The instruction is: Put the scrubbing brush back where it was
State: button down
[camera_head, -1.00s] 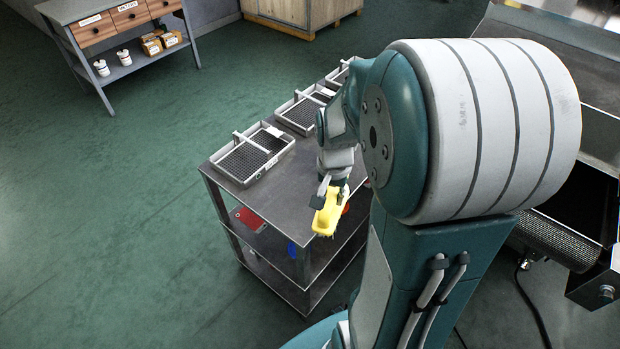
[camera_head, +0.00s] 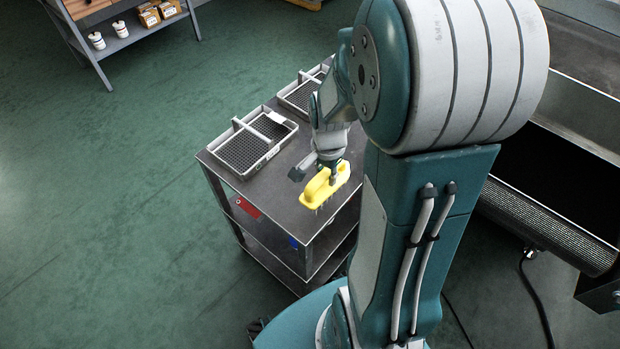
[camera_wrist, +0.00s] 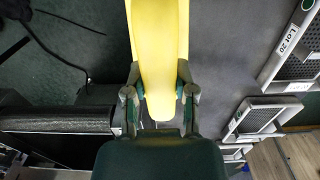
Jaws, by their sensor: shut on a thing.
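The scrubbing brush (camera_head: 325,185) is yellow, with its bristles facing down. My gripper (camera_head: 316,172) is shut on it and holds it over the near end of the cart's top shelf (camera_head: 277,205). I cannot tell whether the bristles touch the shelf. In the wrist view the brush's yellow body (camera_wrist: 158,45) runs up from between the two fingers of my gripper (camera_wrist: 157,92). My own arm hides the right part of the cart top.
A mesh tray (camera_head: 250,145) with a handle bar sits on the cart, with another tray (camera_head: 300,92) behind it. Red and blue items lie on the lower shelf. A dark conveyor (camera_head: 545,220) stands at right. A workbench (camera_head: 130,35) stands at the back left. Floor at left is clear.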

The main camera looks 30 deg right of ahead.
jog(key=w+f, duration=0.3)
jog(key=shift+a+f, duration=0.3)
jog(key=shift+a, duration=0.1)
jog(key=f, duration=0.2)
jog(key=w+f, duration=0.1)
jog(key=f, duration=0.1)
jog(key=shift+a, duration=0.4)
jog(key=shift+d+f, duration=0.1)
jog(key=shift+d, duration=0.1)
jog(key=shift+c, duration=2.2)
grip_release()
jog(key=shift+a+f, duration=0.1)
jog(key=shift+a, duration=0.05)
